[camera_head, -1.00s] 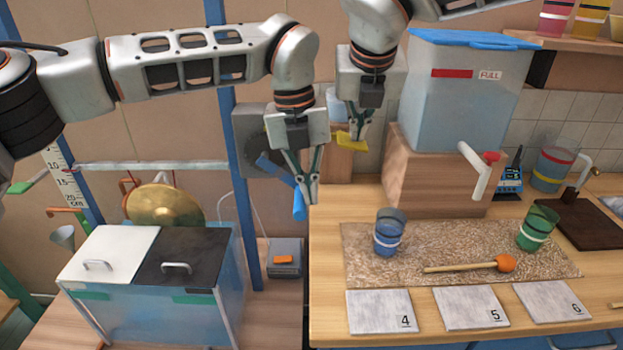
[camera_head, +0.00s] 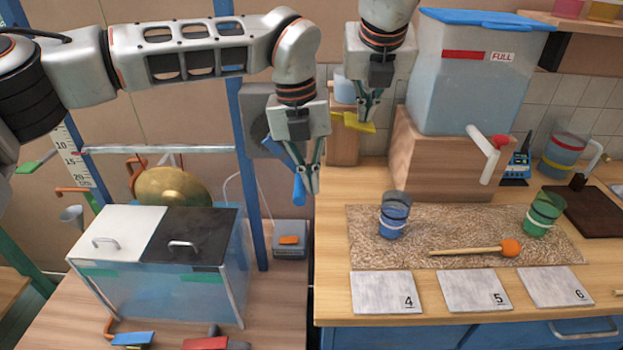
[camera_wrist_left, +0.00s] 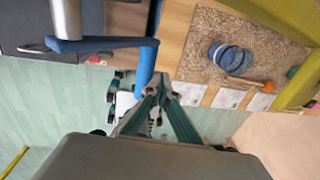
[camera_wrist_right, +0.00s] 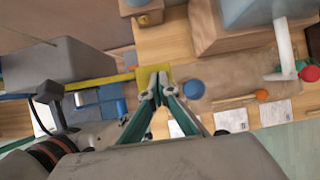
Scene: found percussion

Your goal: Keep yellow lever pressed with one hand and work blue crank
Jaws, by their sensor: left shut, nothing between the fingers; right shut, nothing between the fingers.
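The yellow lever (camera_head: 358,124) has a flat pad, seen left of the water tank. My right gripper (camera_head: 367,117) is shut at this pad, with its fingertips over it. The pad also shows in the right wrist view (camera_wrist_right: 153,74), at the fingertips; contact is hard to tell. The blue crank (camera_head: 298,188) stands beside the blue post, with a slanting arm and a hanging round handle. My left gripper (camera_head: 314,188) is shut with its fingertips just right of the handle. In the left wrist view, the handle (camera_wrist_left: 147,65) is close beside the fingertips, not between them.
A clear tank (camera_head: 465,85) stands on a wooden block at the back. A blue cup (camera_head: 394,222), a green cup (camera_head: 541,216) and an orange-headed mallet (camera_head: 510,248) rest on a speckled mat. A gong (camera_head: 172,188) hangs behind the lidded box (camera_head: 115,232).

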